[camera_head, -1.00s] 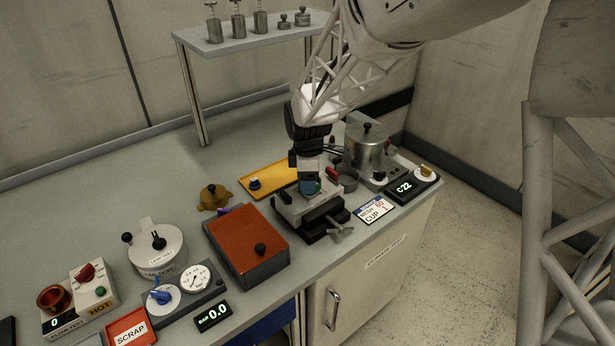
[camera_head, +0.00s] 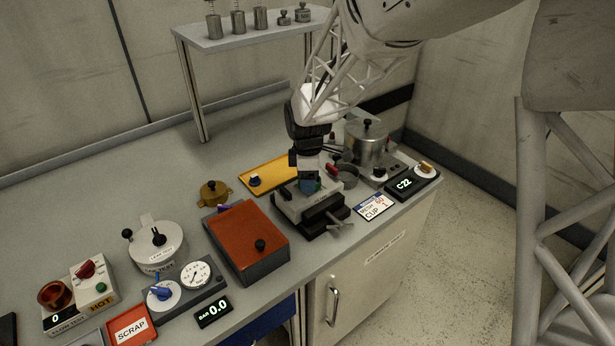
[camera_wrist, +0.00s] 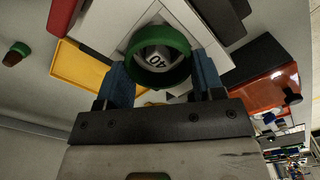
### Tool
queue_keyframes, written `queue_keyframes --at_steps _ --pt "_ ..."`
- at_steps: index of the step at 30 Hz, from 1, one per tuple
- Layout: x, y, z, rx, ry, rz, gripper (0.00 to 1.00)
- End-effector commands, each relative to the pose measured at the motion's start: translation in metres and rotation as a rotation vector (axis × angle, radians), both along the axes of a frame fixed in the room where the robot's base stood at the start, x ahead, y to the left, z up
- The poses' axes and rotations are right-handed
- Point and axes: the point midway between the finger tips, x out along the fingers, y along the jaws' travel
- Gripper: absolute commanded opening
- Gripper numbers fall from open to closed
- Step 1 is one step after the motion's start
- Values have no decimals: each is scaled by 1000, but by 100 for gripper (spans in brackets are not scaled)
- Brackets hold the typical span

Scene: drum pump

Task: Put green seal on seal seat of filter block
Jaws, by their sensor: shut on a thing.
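My gripper (camera_head: 309,187) is over the vise (camera_head: 318,219) and the pale block in it, in the head view. In the wrist view my gripper's blue fingers (camera_wrist: 162,80) stand on either side of the green seal (camera_wrist: 180,72), a thick ring, and are shut on it. Through the ring I see a pale round face marked "40", upside down. The pale filter block (camera_wrist: 120,32) lies just beyond the ring. I cannot tell whether the ring touches the seat. In the head view the fingers mostly hide the seal.
A yellow tray (camera_head: 283,171) lies behind the vise. A red-topped box (camera_head: 247,240) stands close at its left. A metal pot (camera_head: 365,145) and a small grey cup (camera_head: 347,177) stand to its right. A "CUP 1" card (camera_head: 374,207) lies at front right.

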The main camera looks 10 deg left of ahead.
Motion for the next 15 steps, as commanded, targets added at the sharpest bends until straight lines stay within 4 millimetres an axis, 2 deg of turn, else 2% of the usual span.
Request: queue_keyframes --at_steps 15 --pt "0 0 -5 0 0 0 39"
